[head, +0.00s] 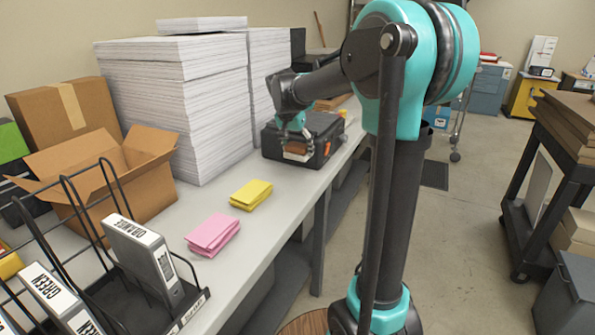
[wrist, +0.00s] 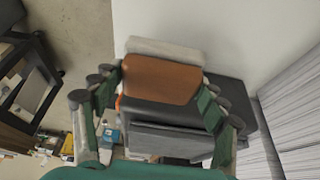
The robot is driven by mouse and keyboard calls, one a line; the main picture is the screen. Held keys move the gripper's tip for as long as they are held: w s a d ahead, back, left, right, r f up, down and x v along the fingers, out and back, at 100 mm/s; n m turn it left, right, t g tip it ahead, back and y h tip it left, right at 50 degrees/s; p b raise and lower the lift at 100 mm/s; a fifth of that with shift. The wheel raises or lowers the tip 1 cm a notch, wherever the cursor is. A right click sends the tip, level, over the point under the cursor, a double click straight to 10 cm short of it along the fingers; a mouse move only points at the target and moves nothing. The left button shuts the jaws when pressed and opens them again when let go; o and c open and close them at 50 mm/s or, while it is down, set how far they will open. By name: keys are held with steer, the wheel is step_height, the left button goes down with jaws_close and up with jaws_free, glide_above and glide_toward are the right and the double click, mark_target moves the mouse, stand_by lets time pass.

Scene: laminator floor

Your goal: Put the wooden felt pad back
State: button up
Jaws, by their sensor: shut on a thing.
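The wooden felt pad (wrist: 158,80) is a brown-orange block with a pale felt strip along one long side. My gripper (wrist: 160,90) is shut on it, with one green-linked finger at each end of the block. In the head view, my gripper (head: 293,135) holds the pad (head: 297,153) at the near side of a black case (head: 326,128) on the grey bench. The case also shows behind the pad in the wrist view (wrist: 235,98). I cannot tell whether the pad touches the case or the bench.
Tall paper stacks (head: 180,110) stand left of the case. A yellow cloth stack (head: 251,194) and a pink cloth stack (head: 213,234) lie nearer on the bench (head: 262,225). An open carton (head: 100,178) and a wire rack of binders (head: 145,262) fill the near left.

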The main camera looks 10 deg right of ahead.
mark_target(294, 156)
step_height(294, 156, down, 9)
steer(key=shift+r, duration=0.15)
stand_by(0.4)
steer(key=o, duration=1.1)
steer(key=v, duration=1.2)
steer(key=shift+s, duration=0.1)
